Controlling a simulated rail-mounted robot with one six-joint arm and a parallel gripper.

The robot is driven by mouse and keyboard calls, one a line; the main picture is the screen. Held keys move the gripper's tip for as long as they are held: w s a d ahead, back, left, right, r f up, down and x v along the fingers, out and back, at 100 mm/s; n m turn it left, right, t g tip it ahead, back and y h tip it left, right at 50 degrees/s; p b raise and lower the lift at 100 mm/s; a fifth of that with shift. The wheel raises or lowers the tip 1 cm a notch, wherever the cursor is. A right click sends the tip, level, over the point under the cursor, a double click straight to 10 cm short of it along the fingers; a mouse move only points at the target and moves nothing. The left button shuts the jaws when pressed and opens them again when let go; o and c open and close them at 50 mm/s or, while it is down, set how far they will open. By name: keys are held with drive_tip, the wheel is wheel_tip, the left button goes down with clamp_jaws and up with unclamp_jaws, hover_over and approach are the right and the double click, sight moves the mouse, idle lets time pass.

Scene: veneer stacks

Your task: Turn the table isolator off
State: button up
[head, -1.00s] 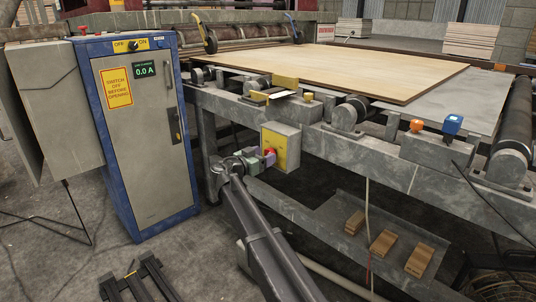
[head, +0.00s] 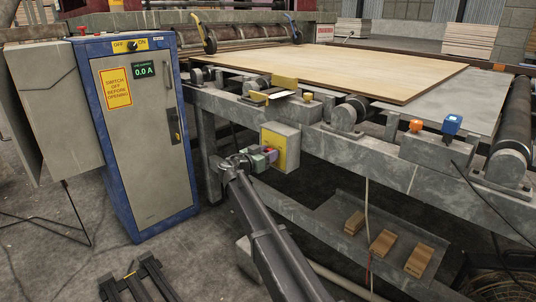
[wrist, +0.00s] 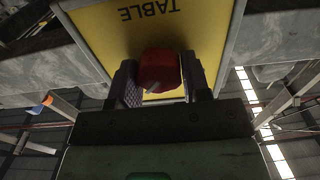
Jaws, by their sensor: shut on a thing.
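The table isolator is a yellow-faced grey box (head: 281,148) on the front of the table frame. In the wrist view its yellow plate (wrist: 100,35) reads TABLE, upside down. Its red knob (wrist: 160,68) stands out from the plate, with a pale mark on its near face. My gripper (wrist: 159,84) has one finger on each side of the knob and is shut on it. In the head view my gripper (head: 266,156) reaches the box from the lower left and hides most of the knob. The plate's lettering is too small to read there.
A blue and grey cabinet (head: 150,140) with its own OFF/ON switch (head: 132,45) stands left of my arm. A wooden sheet (head: 350,68) lies on the table above. Orange (head: 416,126) and blue (head: 452,125) devices sit on the frame at right. Wooden blocks (head: 382,243) lie below.

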drive_tip(key=shift+n, duration=0.3)
drive_tip(key=n, duration=0.3)
drive_tip(key=shift+n, duration=0.3)
drive_tip(key=n, duration=0.4)
drive_tip(key=shift+w+a+f+n, duration=0.1)
drive_tip(key=shift+a+n, duration=0.05)
drive_tip(key=shift+n, duration=0.15)
drive_tip(key=n, duration=0.4)
drive_tip(key=shift+f, duration=0.1)
drive_tip(key=shift+n, duration=2.5)
drive_tip(key=o, duration=0.9)
